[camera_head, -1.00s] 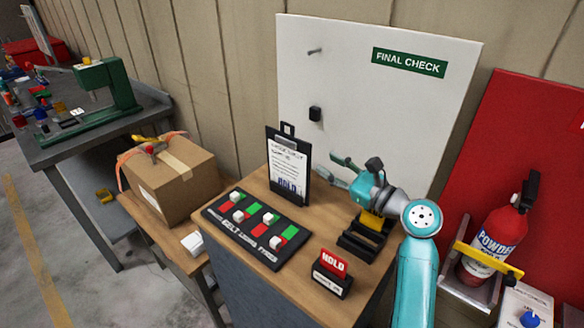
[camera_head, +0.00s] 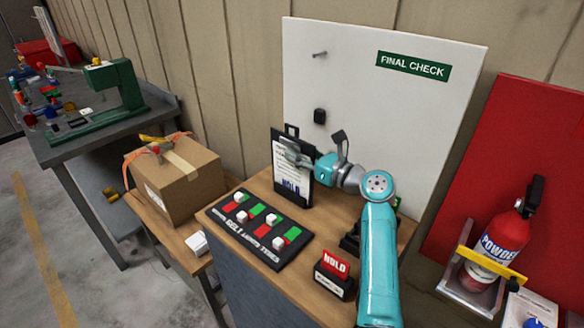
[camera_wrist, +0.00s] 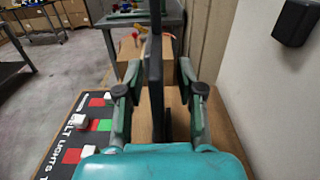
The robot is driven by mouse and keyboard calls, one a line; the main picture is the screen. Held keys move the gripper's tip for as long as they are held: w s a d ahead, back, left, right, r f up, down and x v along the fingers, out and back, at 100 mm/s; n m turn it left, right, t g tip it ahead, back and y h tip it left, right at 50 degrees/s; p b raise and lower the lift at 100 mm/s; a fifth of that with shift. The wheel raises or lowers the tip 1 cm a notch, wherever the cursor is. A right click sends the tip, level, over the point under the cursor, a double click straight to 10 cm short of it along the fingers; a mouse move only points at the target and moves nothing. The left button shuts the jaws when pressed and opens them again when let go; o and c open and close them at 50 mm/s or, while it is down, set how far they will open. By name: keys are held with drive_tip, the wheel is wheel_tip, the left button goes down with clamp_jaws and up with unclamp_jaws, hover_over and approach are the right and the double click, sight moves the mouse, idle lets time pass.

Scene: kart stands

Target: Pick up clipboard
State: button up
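The clipboard (camera_head: 279,184) stands upright on the wooden bench top, with a white sheet on a black board. In the wrist view I see it edge-on as a dark upright strip (camera_wrist: 154,85). My gripper (camera_head: 291,154) is at its upper part in the head view and hides some of the sheet. In the wrist view my gripper (camera_wrist: 158,88) has its green fingers spread, one on each side of the board. Gaps show between the fingers and the board, so it is open around the clipboard.
The switch board (camera_head: 240,228) lies in front of the clipboard. A red HOLD sign (camera_head: 335,267) stands at the bench's front. The white FINAL CHECK panel (camera_head: 345,95) rises behind. A cardboard box (camera_head: 180,185) stands left, a fire extinguisher (camera_head: 490,250) right.

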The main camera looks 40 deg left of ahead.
drive_tip(key=shift+a, duration=0.15)
clamp_jaws()
wheel_tip(320, 180, up, 10)
drive_tip(key=shift+r, duration=0.1)
idle(0.6)
